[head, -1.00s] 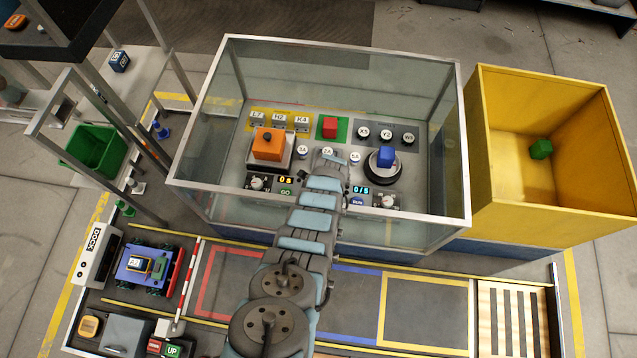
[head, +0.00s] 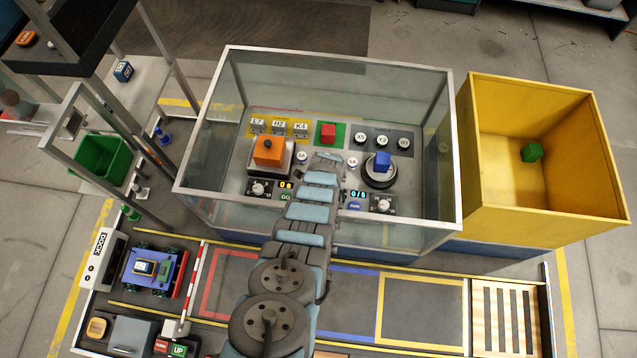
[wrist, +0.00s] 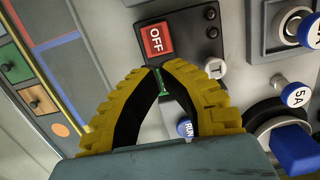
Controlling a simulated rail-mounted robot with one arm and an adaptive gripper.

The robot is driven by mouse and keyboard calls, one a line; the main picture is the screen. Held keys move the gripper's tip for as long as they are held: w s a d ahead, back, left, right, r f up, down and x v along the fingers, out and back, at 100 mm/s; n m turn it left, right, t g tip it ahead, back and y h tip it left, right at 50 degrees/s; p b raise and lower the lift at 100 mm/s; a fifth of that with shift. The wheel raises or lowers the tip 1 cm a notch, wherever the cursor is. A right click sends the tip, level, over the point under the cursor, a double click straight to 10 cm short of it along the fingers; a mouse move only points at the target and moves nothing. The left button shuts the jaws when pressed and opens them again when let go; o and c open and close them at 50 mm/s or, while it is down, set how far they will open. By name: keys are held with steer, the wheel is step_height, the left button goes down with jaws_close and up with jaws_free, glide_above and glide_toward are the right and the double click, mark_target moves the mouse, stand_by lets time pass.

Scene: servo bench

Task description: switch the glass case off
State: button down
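The glass case (head: 452,150) stands in the middle of the head view, open at the top, with a control panel inside. My gripper (wrist: 161,70) has yellow ribbed fingers that bow outward and meet at the tips, with nothing seen held. A small green piece shows between the fingers below the tips. Whether the tips touch the switch, I cannot tell. In the head view my arm reaches into the case and hides the switch and the gripper.
White-topped buttons, including 5A (wrist: 294,96), and a RUN button (wrist: 185,128) are near my gripper. A yellow bin (head: 580,215) stands to the right.

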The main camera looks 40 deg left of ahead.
step_height(320, 180, up, 9)
steer(key=a+p, duration=0.1)
steer(key=p, duration=0.7)
steer(key=shift+s+a, duration=0.2)
steer(key=shift+s, duration=0.2)
steer(key=shift+f, duration=0.1)
